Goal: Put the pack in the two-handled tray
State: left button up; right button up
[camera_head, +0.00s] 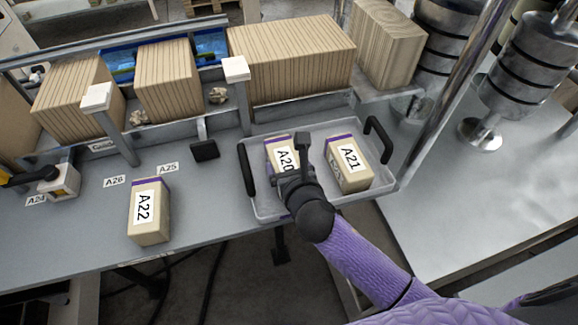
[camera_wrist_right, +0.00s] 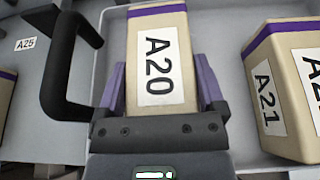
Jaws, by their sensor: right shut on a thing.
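The two-handled tray (camera_head: 315,198) is a shallow, clear grey tray with a black handle (camera_head: 378,139) on the right and another black handle (camera_head: 246,170) on the left. The tan pack A20 (camera_head: 279,147), with a purple band and white label, is over the tray's left half. My right gripper (camera_head: 290,172) is shut on it; in the right wrist view the fingers hold the pack's (camera_wrist_right: 160,55) two sides. I cannot tell whether its base touches the tray floor. Pack A21 (camera_head: 349,164) stands in the tray's right half. My left gripper is not in view.
Pack A22 (camera_head: 149,211) stands on the grey table (camera_head: 215,205) left of the tray. Label A25 (camera_head: 168,168) and label A26 (camera_head: 115,181) mark bare spots. Striped blocks (camera_head: 290,60) stand behind a rail with posts. A metal pole (camera_head: 455,85) rises right of the tray.

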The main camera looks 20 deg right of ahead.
jog(key=o, duration=1.2)
jog(key=shift+s+r, duration=0.2)
jog(key=shift+s, duration=0.05)
jog(key=p+v, duration=0.1)
jog(key=v, duration=1)
jog(key=shift+s, duration=0.25)
jog(key=shift+d, duration=0.1)
